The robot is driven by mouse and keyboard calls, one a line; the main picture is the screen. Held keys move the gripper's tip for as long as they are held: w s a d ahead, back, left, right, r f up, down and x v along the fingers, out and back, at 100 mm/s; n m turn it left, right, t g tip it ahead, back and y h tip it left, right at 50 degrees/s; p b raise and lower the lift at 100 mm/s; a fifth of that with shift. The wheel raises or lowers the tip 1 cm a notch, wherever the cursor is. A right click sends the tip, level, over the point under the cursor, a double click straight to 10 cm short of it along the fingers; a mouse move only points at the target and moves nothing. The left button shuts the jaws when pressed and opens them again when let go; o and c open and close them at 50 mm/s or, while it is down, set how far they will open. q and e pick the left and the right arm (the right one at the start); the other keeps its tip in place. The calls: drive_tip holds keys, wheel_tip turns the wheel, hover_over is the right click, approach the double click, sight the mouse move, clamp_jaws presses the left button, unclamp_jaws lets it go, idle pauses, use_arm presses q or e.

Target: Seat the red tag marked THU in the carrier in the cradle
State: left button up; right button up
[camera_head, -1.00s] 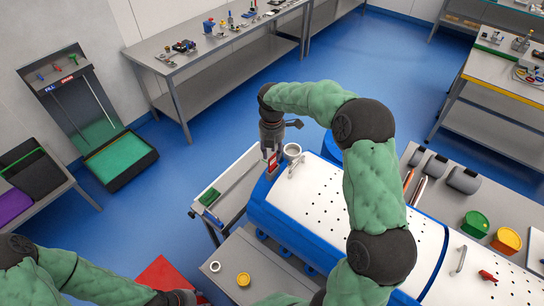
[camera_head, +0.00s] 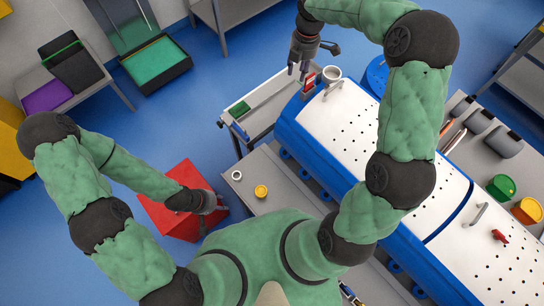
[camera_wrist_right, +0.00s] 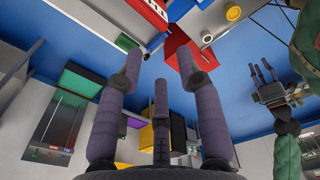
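A small red tag (camera_head: 309,82) stands upright at the left end of the blue-and-white machine, beside a white round cup-like part. Its lettering is too small to read in the head view. A red piece with white lettering (camera_wrist_right: 154,12), cut off by the top edge, shows in the right wrist view. My right gripper (camera_head: 299,70) is just left of and above the tag, its fingers apart and empty. The three fingers (camera_wrist_right: 157,68) are spread in the wrist view. My left gripper (camera_head: 219,203) hangs over a red box, fingers apart. I cannot clearly make out the carrier or cradle.
The blue-and-white machine (camera_head: 340,118) fills the centre right. A grey cart with a green block (camera_head: 240,109) stands left of it. The grey bench in front holds a white ring (camera_head: 237,175) and a yellow cup (camera_head: 261,191). The red box (camera_head: 172,216) stands on the floor.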

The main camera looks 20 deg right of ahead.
drive_tip(key=s+a+f+m+y, duration=0.1)
drive_tip(key=s+a+f+m, duration=0.25)
drive_tip(key=f, duration=0.35)
drive_tip(key=s+a+f+m+y, duration=0.1)
drive_tip(key=s+a+f+m, duration=0.15)
drive_tip(key=a+f, duration=0.35)
drive_tip(key=s+a+f+m+y, duration=0.1)
drive_tip(key=s+a+f+m, duration=0.25)
drive_tip(key=f, duration=0.35)
drive_tip(key=s+a+f+m, duration=0.2)
drive_tip(key=s+f+m, duration=0.2)
drive_tip(key=s+m, duration=0.2)
drive_tip(key=s+a+f+m, duration=0.3)
drive_tip(key=s+f+m, duration=0.2)
drive_tip(key=s, duration=0.5)
drive_tip(key=shift+a+m, duration=0.25)
drive_tip(key=shift+m, duration=0.6)
